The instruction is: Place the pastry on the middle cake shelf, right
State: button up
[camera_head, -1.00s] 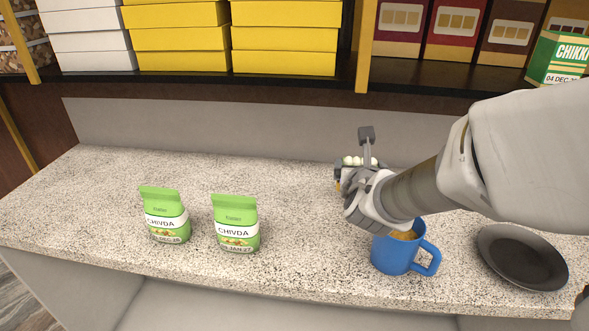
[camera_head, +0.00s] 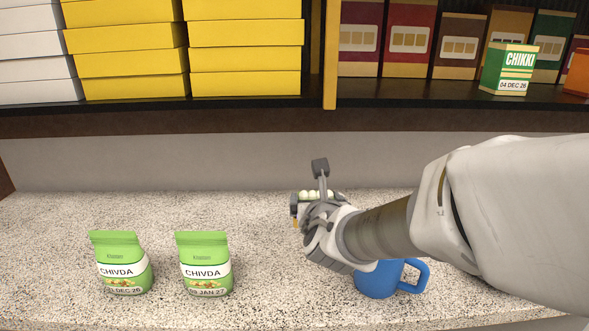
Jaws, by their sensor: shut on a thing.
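My gripper (camera_head: 308,208) is held over the counter, right of the middle, and is shut on the pastry (camera_head: 317,195). The pastry shows only as a row of small pale round pieces along its top. My gripper hides most of the rest. No cake shelf can be made out in this view.
A blue mug (camera_head: 376,280) stands on the speckled counter (camera_head: 60,222) just below my arm. Two green chivda packets (camera_head: 122,265) (camera_head: 204,265) stand to the left. Behind, a dark shelf (camera_head: 420,96) holds yellow boxes (camera_head: 245,58), white boxes (camera_head: 35,68) and a green chikki box (camera_head: 508,70).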

jog(key=a+f, duration=0.1)
jog(key=a, duration=0.1)
jog(key=a+f, duration=0.3)
jog(key=a, duration=0.2)
jog(key=shift+a+f, duration=0.1)
jog(key=shift+f, duration=0.1)
jog(key=shift+f+b, duration=0.95)
jog(key=shift+f, duration=1.05)
jog(key=shift+f, duration=0.2)
jog(key=o, duration=1.1)
jog(key=shift+c, duration=0.2)
jog(key=shift+r, duration=0.1)
